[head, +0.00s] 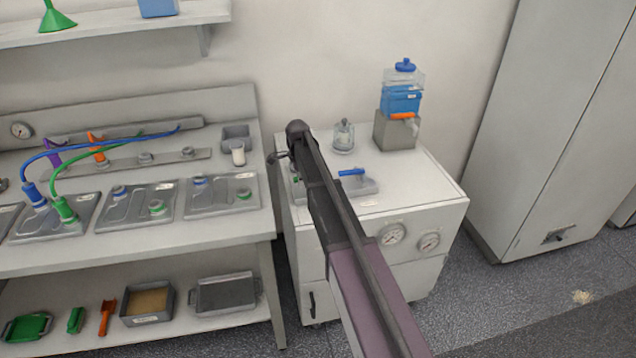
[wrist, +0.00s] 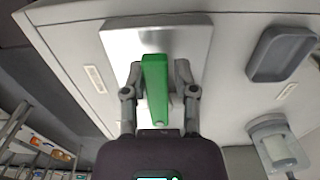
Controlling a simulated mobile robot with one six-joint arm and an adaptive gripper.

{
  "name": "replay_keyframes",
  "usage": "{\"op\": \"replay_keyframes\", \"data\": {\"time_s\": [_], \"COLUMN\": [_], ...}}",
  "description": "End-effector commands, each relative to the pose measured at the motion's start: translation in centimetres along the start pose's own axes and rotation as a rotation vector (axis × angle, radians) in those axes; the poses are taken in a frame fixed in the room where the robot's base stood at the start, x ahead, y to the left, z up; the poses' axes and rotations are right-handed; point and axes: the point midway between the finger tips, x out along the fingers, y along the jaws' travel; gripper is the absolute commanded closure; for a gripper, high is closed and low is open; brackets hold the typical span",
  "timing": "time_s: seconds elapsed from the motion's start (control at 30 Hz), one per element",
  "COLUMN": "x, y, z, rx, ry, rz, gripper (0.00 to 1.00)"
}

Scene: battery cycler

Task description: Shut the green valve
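The green valve handle (wrist: 154,85) is a long green bar over a shiny metal plate (wrist: 190,40) in the wrist view. My gripper (wrist: 159,75) has one finger on each side of the bar. The left finger looks very close to it, and a narrow gap shows on the right, so the fingers look open around the handle. Whether either finger touches it is unclear. In the head view my arm (head: 325,195) reaches over the left part of the white cabinet (head: 425,187) and hides the green handle and most of the gripper.
A blue handle (head: 352,172) sits on a plate right of my arm. A glass jar (head: 343,137) and a blue-filled container (head: 402,97) on a grey block stand behind. The workbench (head: 230,228) with hose-connected plates is at left. The cabinet's front right top is clear.

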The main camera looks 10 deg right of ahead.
Motion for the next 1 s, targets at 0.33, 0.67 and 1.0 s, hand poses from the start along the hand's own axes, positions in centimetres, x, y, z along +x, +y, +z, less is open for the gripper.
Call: {"op": "replay_keyframes", "data": {"time_s": [0.33, 0.67, 1.0], "x": [0.0, -0.4, -3.2], "y": [-0.1, -0.1, -0.2], "z": [0.0, 0.0, 0.0], "rx": [0.0, -0.001, -0.001], "ry": [0.0, 0.0, 0.0], "rz": [-0.002, -0.001, -0.001], "gripper": [0.5, 0.5, 0.5]}}
